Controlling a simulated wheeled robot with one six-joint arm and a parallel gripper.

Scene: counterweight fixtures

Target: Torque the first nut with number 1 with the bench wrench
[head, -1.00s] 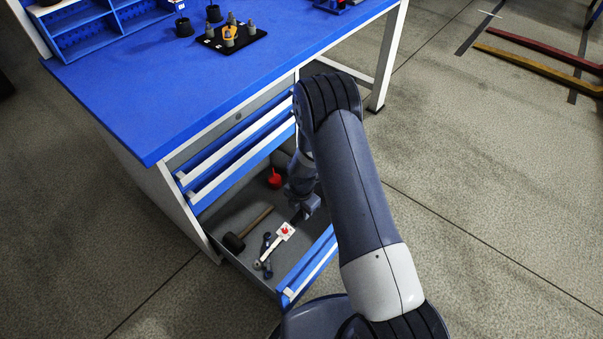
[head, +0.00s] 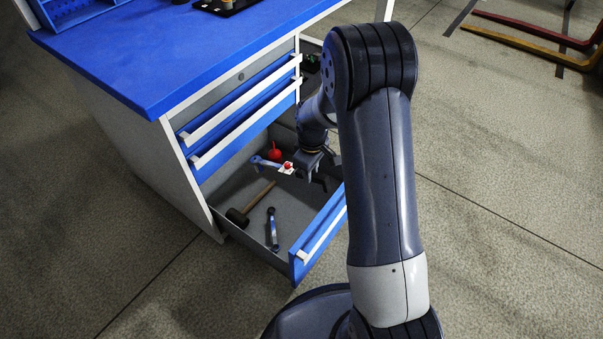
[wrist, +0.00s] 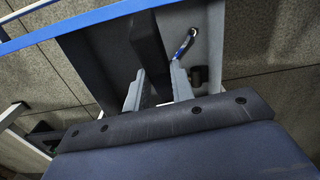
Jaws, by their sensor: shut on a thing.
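My gripper (head: 316,162) is shut on a wrench and holds it above the open bottom drawer. The wrench's blue head end (head: 264,162) sticks out to the left, with a white tag with a red mark (head: 287,168) near the jaws. In the wrist view a dark bar (wrist: 148,45) runs up from between the two fingers. It looks like the held wrench seen close. A black tray (head: 236,6) on the bench is cut by the top edge of the head view. I cannot make out the nut with number 1.
The open drawer (head: 310,240) holds a mallet (head: 238,217), another blue wrench (head: 272,228), also in the wrist view (wrist: 185,42), and a red object (head: 274,154). Two shut drawers sit above it, under the blue bench top (head: 170,55). Floor at right is clear nearby.

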